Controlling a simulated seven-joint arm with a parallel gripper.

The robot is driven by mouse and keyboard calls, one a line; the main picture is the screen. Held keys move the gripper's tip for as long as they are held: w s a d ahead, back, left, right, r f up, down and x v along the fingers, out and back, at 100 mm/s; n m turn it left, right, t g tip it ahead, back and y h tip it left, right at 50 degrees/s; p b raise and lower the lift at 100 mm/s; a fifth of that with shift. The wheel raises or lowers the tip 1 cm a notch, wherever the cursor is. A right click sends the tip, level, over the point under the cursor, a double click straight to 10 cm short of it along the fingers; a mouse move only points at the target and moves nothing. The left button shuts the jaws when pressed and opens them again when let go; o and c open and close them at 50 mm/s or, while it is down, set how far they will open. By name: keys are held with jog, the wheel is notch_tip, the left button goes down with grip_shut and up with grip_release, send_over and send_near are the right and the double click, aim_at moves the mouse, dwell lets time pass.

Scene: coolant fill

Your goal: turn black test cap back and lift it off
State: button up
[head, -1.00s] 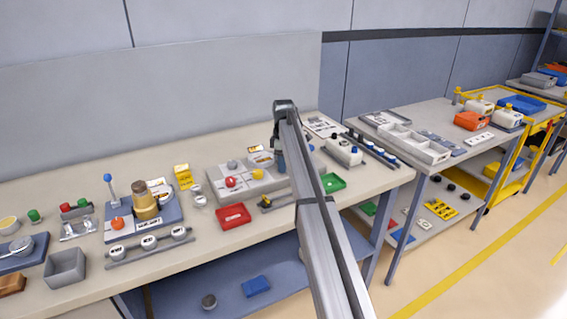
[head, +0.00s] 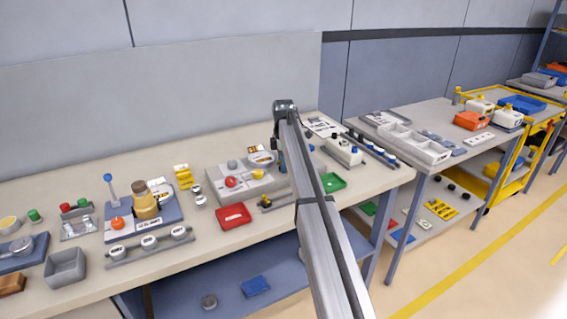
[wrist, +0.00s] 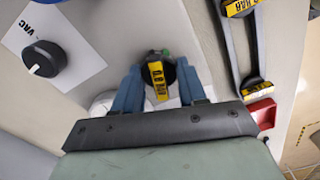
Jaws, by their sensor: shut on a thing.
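In the wrist view, the black test cap (wrist: 169,73) shows between my two blue fingers, with a yellow lettered strip across its top. My gripper (wrist: 158,77) is shut on it. A small green piece shows just beyond the cap. Whether the cap is seated or raised cannot be told, as its underside is hidden. In the head view, my arm covers the cap and most of my gripper (head: 281,160), at the right part of the bench.
A black knob (wrist: 45,58) stands on a white card marked VAC at the wrist view's left. In the head view, a red tray (head: 234,216) and a green tray (head: 333,182) lie near my arm. A grey panel with buttons (head: 245,182) is left of my gripper.

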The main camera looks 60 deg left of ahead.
jog(key=n, duration=0.3)
dwell(0.4)
jog(key=shift+r, duration=0.5)
dwell(0.5)
jog(key=shift+r, duration=1.95)
jog(key=shift+s, duration=0.1)
